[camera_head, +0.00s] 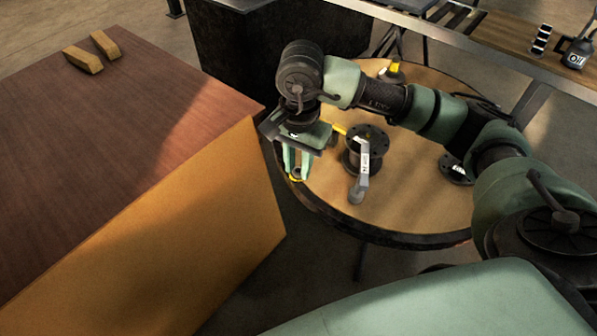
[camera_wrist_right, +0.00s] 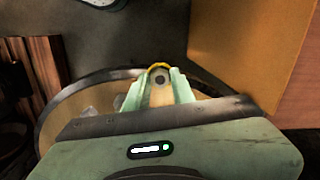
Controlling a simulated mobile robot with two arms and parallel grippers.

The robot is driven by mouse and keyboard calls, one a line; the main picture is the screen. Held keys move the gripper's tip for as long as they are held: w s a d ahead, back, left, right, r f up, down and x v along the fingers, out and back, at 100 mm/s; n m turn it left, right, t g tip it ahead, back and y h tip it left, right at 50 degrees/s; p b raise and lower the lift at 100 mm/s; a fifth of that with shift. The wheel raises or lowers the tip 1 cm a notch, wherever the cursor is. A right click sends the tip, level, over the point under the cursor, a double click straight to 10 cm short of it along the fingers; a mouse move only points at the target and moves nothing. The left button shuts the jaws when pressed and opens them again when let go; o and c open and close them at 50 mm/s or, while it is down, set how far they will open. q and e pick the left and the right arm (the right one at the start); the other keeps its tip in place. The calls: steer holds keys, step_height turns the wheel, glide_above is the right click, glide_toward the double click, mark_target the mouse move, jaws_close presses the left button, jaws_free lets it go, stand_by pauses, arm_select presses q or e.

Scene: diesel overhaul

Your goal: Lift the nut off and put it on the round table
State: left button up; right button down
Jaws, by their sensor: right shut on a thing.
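My right gripper (camera_head: 297,172) reaches in from the right and points down at the left edge of the round table (camera_head: 420,205). It is shut on the nut (camera_head: 296,178), a small dark ring with yellow at its edge, held between the fingertips. In the right wrist view the nut (camera_wrist_right: 160,78) shows as a grey round piece with a yellow rim between the green fingers (camera_wrist_right: 160,90). I cannot tell whether the nut touches the tabletop. My left gripper is not in view.
A dark flanged valve (camera_head: 366,150) with a grey lever stands on the round table beside the gripper. A black flange (camera_head: 455,168) lies to the right. A large wooden block (camera_head: 190,210) with two small wood pieces (camera_head: 92,52) stands close on the left.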

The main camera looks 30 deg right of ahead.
steer(key=w+d+f+m, duration=0.4)
steer(key=w+m, duration=0.1)
steer(key=m, duration=1.5)
glide_above(318, 177)
step_height(318, 177, down, 6)
steer(key=shift+r, duration=0.1)
step_height(318, 177, down, 6)
steer(key=b, duration=0.4)
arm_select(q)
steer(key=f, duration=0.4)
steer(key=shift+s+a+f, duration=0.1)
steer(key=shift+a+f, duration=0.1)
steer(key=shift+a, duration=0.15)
arm_select(e)
steer(key=c, duration=1.1)
jaws_free()
steer(key=shift+r, duration=0.15)
